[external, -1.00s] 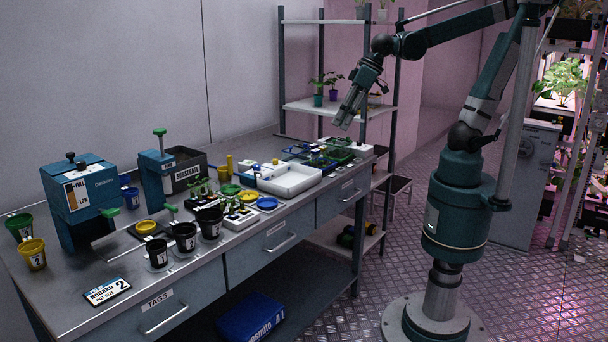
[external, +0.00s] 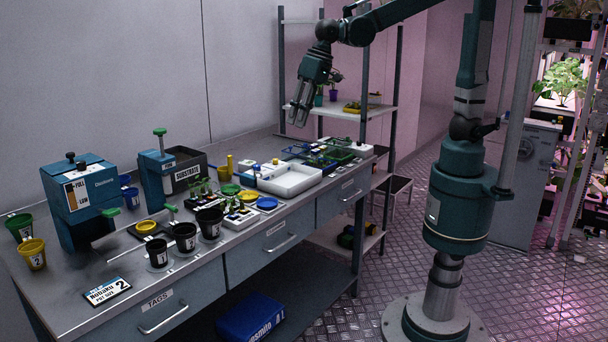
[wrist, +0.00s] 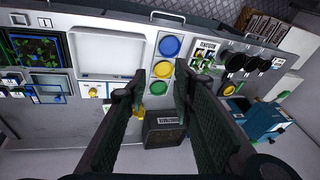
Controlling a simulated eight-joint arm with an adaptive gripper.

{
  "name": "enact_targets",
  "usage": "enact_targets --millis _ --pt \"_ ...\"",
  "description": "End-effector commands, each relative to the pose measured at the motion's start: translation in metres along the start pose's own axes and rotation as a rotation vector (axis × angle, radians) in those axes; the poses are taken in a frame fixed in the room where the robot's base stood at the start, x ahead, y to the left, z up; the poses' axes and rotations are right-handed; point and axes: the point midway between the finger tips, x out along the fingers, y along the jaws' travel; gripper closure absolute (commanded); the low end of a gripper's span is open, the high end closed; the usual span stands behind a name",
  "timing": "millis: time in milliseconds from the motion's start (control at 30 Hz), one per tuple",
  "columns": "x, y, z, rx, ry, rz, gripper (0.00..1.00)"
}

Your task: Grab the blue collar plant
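My gripper (external: 299,112) hangs above the back right part of the bench, pointing down. In the wrist view its two fingers (wrist: 160,90) are apart with nothing between them. Small green seedlings (external: 201,187) stand in a white holder (external: 241,217) in the middle of the bench, left of the colored discs. The seedlings also show in the wrist view (wrist: 206,55), right of the fingers. Their collars are too small for me to tell which is blue. My gripper is well apart from them.
Blue (external: 267,203), yellow (external: 248,196) and green (external: 230,190) discs lie beside the seedlings. A white tray (external: 290,190) is behind them. Black cups (external: 209,222) stand nearer the front. A substrate bin (external: 208,172) and a teal dispenser (external: 78,197) stand along the wall.

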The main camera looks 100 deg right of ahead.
Motion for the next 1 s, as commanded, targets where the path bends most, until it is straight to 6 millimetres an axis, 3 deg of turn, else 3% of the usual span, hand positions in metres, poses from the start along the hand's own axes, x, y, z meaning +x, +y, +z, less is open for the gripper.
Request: enact_targets --millis 467,1000 --pt "0.039 -0.066 -0.037 0.161 -0.061 0.054 0.74" --pt "0.103 -0.132 -0.063 0.343 -0.115 0.130 0.74"
